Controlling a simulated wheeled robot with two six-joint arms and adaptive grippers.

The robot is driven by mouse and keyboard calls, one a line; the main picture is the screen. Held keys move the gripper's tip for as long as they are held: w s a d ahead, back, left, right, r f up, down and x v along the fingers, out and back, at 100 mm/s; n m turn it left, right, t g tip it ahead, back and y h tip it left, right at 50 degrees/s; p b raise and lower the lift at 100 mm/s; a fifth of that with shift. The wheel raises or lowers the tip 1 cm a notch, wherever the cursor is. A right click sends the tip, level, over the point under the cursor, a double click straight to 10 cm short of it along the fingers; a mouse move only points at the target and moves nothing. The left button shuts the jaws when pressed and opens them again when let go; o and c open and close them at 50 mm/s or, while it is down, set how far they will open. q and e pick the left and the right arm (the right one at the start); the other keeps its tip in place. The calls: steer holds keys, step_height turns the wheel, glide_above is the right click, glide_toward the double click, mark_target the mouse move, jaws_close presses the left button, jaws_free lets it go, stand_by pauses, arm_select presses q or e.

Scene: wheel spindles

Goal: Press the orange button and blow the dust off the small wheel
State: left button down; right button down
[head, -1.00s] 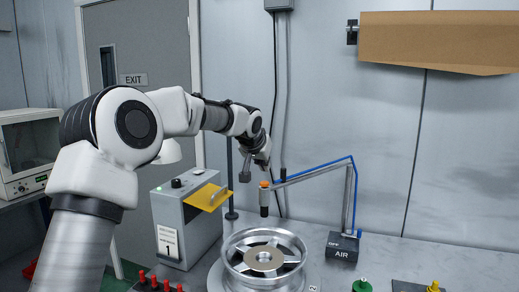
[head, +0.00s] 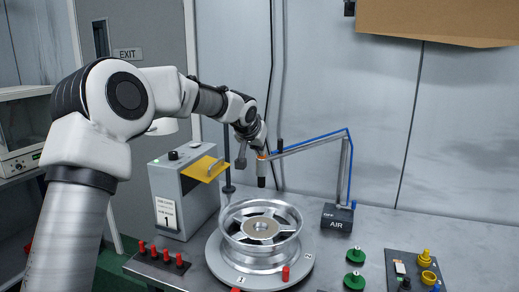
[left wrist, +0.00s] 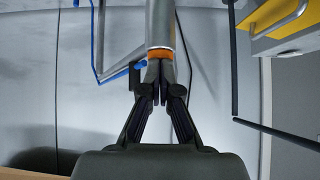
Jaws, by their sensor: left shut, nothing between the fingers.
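The silver spoked wheel (head: 258,260) lies flat on a round grey base on the bench in the head view. Above its back edge hangs a dark air nozzle with an orange button (head: 262,157) on top, at the end of the air arm. The orange also shows in the left wrist view (left wrist: 160,54). My left gripper (head: 261,150) is shut and empty, with its fingertips right at the orange button. I cannot tell whether they touch or press it. No dust can be made out on the wheel. My right gripper is not in view.
The air arm (head: 310,144) with its blue hose rises from a black AIR box (head: 338,217) right of the wheel. A grey machine (head: 180,198) with a yellow flap stands to the left. Red pegs (head: 166,256), green knobs (head: 355,255) and a dark panel (head: 405,265) line the front.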

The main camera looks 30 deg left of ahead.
mark_target(260, 160)
arm_select(q)
steer(key=r+p, duration=0.3)
steer(key=p, duration=0.1)
steer(key=shift+w+r, duration=0.2)
steer(key=b+v, duration=0.3)
steer(key=v, duration=0.7)
steer(key=shift+s+r, duration=0.25)
steer(key=shift+r, duration=0.05)
steer(key=shift+f, duration=0.1)
